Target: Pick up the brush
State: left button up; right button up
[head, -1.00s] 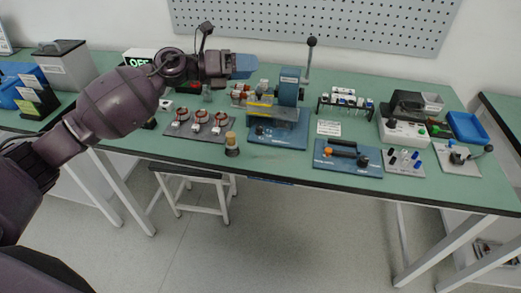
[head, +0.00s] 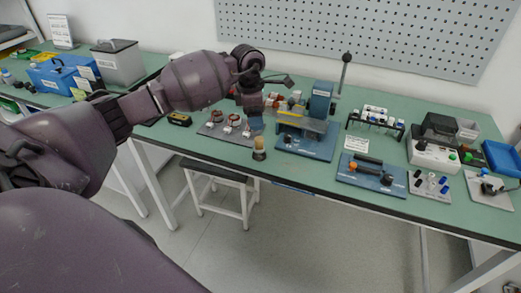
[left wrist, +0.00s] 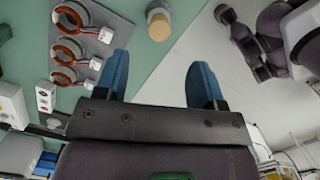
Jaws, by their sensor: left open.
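The brush (head: 259,149) appears to be the small upright piece with a tan top and dark base at the table's front edge. In the left wrist view a round tan-topped piece (left wrist: 159,24), which looks the same, stands near the table edge, beyond the fingertips and roughly centred between them. My left gripper (head: 256,119) points down, just above and behind the brush in the head view. Its blue fingers (left wrist: 160,72) are apart, with nothing between them. My right gripper is not in view.
A grey plate with several copper rings (head: 225,128) lies left of the brush. A blue press (head: 310,140) with an upright lever stands to its right. A stool (head: 217,177) is below the table edge. Bare green table shows between the fixtures.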

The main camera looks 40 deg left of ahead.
aim_at(259, 139)
pick_arm(q)
jog(key=f, duration=0.9)
jog(key=shift+w+d+f, duration=0.25)
jog(key=shift+d+f, duration=0.05)
jog(key=shift+d, duration=0.05)
jog(key=c, duration=1)
